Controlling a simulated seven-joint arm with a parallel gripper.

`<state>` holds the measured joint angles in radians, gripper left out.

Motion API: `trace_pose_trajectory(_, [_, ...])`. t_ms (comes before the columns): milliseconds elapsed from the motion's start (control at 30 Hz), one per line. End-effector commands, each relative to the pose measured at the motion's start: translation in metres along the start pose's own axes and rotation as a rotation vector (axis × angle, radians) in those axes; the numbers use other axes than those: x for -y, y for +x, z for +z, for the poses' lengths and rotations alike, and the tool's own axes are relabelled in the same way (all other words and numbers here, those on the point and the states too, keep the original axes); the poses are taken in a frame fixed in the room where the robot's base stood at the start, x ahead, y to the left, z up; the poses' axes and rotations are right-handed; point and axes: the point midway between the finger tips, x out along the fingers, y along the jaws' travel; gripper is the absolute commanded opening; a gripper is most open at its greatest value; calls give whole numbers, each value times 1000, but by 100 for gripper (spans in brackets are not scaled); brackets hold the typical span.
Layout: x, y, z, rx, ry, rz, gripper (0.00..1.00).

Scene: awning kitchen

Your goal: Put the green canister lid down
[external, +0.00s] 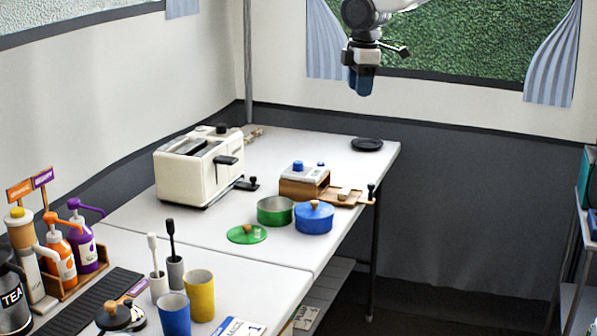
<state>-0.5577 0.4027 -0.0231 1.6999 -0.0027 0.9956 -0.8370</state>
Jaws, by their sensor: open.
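The green canister lid (240,236), a flat disc with a wooden knob, lies on the white table at the front left of the green canister (272,218). The green canister stands upright and uncovered. The blue canister (314,222) stands to its right with its blue lid on. My gripper (361,88) is high at the top of the picture, well above and apart from the lid and canisters. It is open, and I see nothing held in it.
A cream toaster (188,178) stands left of the canisters. Behind them is a wooden box with a blue knob (298,166). A dark plate (367,144) lies at the back right. Cups (200,296) and pump bottles (62,258) crowd the front left.

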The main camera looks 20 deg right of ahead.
Motion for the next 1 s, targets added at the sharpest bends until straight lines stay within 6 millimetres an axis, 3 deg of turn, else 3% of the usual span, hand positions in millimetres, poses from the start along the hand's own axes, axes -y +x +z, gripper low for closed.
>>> trace_pose_trajectory(100, [4, -22, 39, -5, 72, 10, 47])
trace_pose_trajectory(467, [28, -72, 146, -18, 288, 32, 47])
trace_pose_trajectory(800, [68, -109, 242, -36, 492, 58, 47])
trace_pose_trajectory(1000, [97, -121, 294, -44, 612, 70, 47])
